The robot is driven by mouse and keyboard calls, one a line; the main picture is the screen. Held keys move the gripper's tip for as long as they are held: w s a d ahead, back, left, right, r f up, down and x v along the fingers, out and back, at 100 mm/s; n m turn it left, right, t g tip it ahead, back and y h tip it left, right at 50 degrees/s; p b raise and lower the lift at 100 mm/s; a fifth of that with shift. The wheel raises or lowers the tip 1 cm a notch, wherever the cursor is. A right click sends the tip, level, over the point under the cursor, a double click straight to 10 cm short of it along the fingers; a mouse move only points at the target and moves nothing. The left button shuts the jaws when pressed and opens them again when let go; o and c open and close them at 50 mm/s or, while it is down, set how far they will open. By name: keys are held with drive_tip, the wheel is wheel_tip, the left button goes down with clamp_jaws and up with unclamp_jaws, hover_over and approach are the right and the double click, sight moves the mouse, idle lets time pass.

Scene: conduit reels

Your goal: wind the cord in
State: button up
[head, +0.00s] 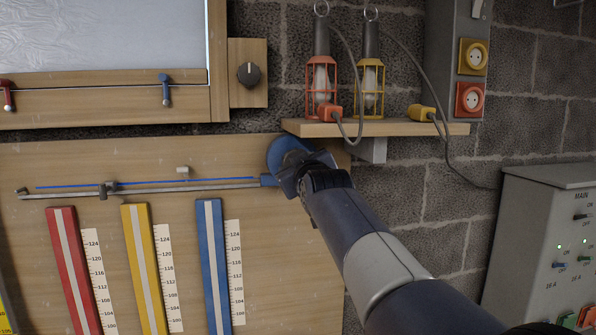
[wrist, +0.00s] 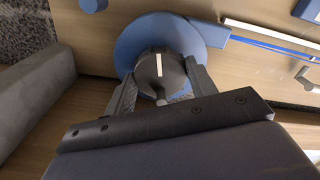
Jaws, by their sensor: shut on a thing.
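A blue round reel (head: 282,152) is mounted at the upper right of the wooden board. It also shows in the wrist view (wrist: 128,50), with a dark knob (wrist: 160,67) bearing a white mark at its centre. My gripper (wrist: 161,88) is shut on this knob, one finger on each side. In the head view my gripper (head: 298,170) covers much of the reel. A thin blue cord (head: 150,184) runs left from the reel along a metal rail (head: 190,189). A dark slider (head: 108,188) sits on the rail left of its middle.
Red (head: 74,270), yellow (head: 148,268) and blue (head: 213,265) striped bars with scales hang below the rail. A shelf (head: 400,128) with two caged lamps stands just above my gripper. A grey switch box (head: 545,220) is at the right.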

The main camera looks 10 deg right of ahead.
drive_tip(key=shift+a+m+b, duration=0.15)
drive_tip(key=shift+m+b, duration=2.25)
drive_tip(key=shift+m, duration=13.5)
drive_tip(key=o, duration=1)
drive_tip(key=shift+r, duration=0.1)
